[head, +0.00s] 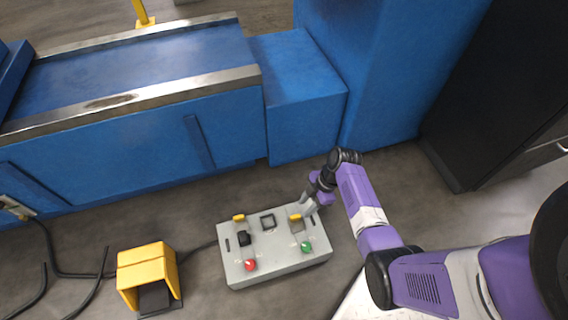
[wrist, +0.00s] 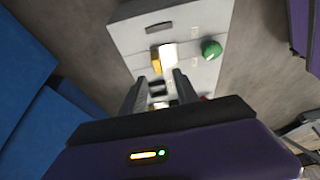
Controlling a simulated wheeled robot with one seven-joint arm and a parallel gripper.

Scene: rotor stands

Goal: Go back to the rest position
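My gripper (head: 305,205) is at the right end of a grey control box (head: 285,262), close over its top near a yellow part (head: 295,217). In the wrist view the two dark fingers (wrist: 158,82) stand apart, and the box top shows between them. A yellow and white part (wrist: 162,58) lies just beyond the fingertips; I cannot tell whether they touch it. A green knob (head: 306,247) and a red knob (head: 250,265) sit along the box's front side. The green knob also shows in the wrist view (wrist: 211,49). My purple arm reaches in from the right.
A yellow foot pedal housing (head: 146,268) stands on the floor left of the box, with a black cable near it. A blue machine bed (head: 130,140) and a blue block (head: 305,110) stand behind. A dark cabinet (head: 490,100) is at right.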

